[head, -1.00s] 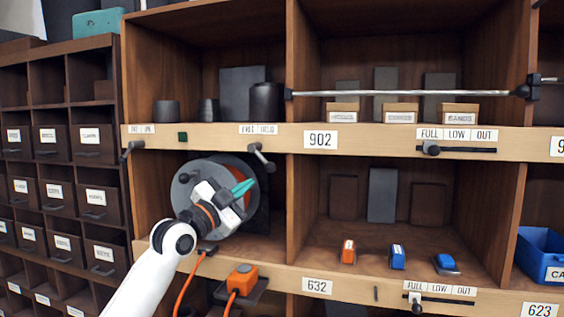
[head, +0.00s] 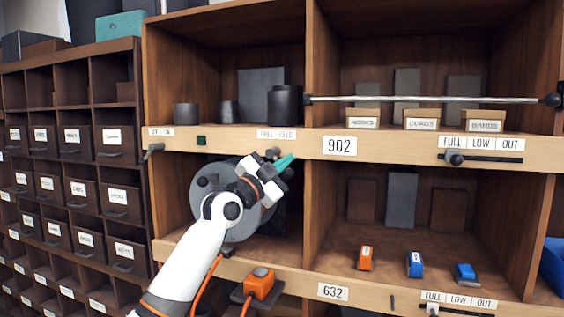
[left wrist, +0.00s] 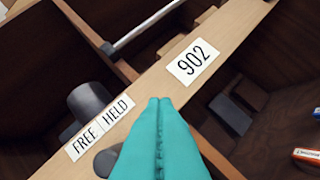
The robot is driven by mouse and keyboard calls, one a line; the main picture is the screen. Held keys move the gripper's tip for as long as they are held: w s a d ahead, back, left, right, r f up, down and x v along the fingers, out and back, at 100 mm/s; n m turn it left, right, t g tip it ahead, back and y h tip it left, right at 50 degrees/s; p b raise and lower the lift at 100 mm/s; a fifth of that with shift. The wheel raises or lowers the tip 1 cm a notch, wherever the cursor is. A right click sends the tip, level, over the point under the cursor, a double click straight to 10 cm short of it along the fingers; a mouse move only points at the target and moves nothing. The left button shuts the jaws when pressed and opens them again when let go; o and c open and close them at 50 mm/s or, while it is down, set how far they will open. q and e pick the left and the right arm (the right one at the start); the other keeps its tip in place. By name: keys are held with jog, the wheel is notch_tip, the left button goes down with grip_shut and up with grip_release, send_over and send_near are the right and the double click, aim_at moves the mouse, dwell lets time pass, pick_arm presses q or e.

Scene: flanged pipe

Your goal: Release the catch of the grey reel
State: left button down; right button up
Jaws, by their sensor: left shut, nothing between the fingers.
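The grey reel (head: 205,195) stands in the left compartment of the lower row, partly hidden by my left arm. Its catch (head: 272,153) is a small lever on the shelf edge under the FREE/HELD label (head: 276,134); my gripper hides much of it. In the left wrist view a grey rounded part (left wrist: 105,161) shows just below the FREE/HELD label (left wrist: 101,127), beside the fingers. My left gripper (head: 290,160) is shut and empty, its teal fingertips at the shelf edge right of the catch. In the left wrist view the fingertips (left wrist: 159,101) lie below the 902 plate. My right gripper is out of view.
Another lever (head: 152,149) sits at the left end of the same edge. A metal rod (head: 430,99) crosses the upper right compartment. An orange box (head: 260,282) with a cable sits on a bracket below. An upright divider (head: 315,210) stands right of the reel's compartment.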

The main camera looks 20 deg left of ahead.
pick_arm(q)
jog(key=w, duration=0.1)
jog(key=w+a+f, duration=0.1)
jog(key=w+f, duration=0.1)
jog(key=shift+w+a, duration=0.1)
jog(key=shift+a, duration=0.25)
dwell(0.3)
